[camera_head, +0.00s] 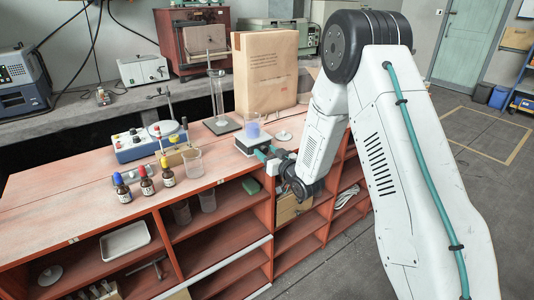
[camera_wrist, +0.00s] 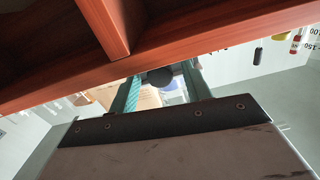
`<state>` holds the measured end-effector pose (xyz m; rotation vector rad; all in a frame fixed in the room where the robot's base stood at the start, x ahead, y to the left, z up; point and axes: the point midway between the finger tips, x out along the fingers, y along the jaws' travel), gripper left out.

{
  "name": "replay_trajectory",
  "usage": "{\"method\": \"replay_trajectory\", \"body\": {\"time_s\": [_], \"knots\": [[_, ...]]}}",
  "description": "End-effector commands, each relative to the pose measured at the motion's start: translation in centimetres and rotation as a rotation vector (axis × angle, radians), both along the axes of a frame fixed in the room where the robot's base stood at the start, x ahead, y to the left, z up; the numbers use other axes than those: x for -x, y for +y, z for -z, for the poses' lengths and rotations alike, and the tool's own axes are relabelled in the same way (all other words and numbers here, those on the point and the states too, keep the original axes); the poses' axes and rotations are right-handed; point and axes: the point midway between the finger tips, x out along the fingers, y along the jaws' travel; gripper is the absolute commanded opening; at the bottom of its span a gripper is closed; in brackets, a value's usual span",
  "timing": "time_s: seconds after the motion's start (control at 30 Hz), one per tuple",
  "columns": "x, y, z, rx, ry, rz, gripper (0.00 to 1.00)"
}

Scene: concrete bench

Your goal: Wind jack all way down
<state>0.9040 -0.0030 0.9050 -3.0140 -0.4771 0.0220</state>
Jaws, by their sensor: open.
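The jack (camera_head: 243,149) is a small low platform near the front edge of the red bench. A clear beaker with blue contents (camera_head: 252,131) stands on it. My gripper (camera_head: 266,153) is at the jack's front right side, at about bench-top height. In the wrist view its two teal fingers (camera_wrist: 162,88) are apart. A round dark knob (camera_wrist: 160,77) shows between them, near the fingertips; I cannot tell whether either finger touches it. Part of the blue contents (camera_wrist: 171,88) shows behind the knob.
A large brown paper bag (camera_head: 266,75) and a glass cylinder on a stand (camera_head: 217,95) are behind the jack. An empty beaker (camera_head: 193,161) and several dropper bottles (camera_head: 146,181) stand to the left. The red shelf edge (camera_wrist: 60,72) is close to my gripper.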

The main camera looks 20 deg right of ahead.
Motion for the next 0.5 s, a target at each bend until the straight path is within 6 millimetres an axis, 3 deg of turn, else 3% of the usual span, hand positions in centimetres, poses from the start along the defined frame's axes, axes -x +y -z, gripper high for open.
{"method": "replay_trajectory", "body": {"time_s": [0.03, 0.17, 0.37, 0.5], "knots": [[0.01, 0.01, 0.0, 0.0, 0.0, 0.0, 0.4], [0.02, 0.02, 0.0, 0.0, 0.0, 0.0, 0.04], [0.03, 0.01, 0.0, 0.027, -0.009, 0.0, 0.04], [0.03, 0.03, 0.0, 0.149, -0.048, 0.0, 0.04]]}}
